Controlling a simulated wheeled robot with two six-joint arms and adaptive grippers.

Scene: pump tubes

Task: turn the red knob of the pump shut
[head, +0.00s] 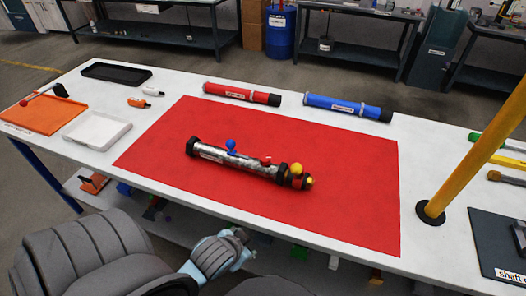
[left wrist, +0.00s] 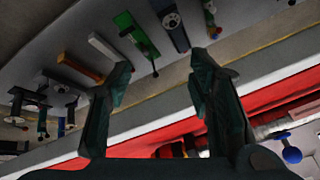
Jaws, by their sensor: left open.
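The metallic pump (head: 238,163) lies on the red mat (head: 330,170), with black and yellow at its right end. Its small red knob (head: 266,160) sits on top, between a blue knob (head: 231,146) and a yellow knob (head: 296,168). My left gripper (head: 238,245) is in front of the table's near edge, apart from the pump. In the left wrist view, my left gripper (left wrist: 168,62) is open and empty. The blue knob (left wrist: 291,153) shows at its lower right; I cannot make out the red knob there. My right gripper is not in view.
A red tube (head: 240,94) and a blue tube (head: 345,107) lie behind the mat. A yellow post (head: 470,145) stands at the right. An orange tray (head: 45,113), a white tray (head: 97,131) and a black tray (head: 115,73) are at the left. The mat's front part is clear.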

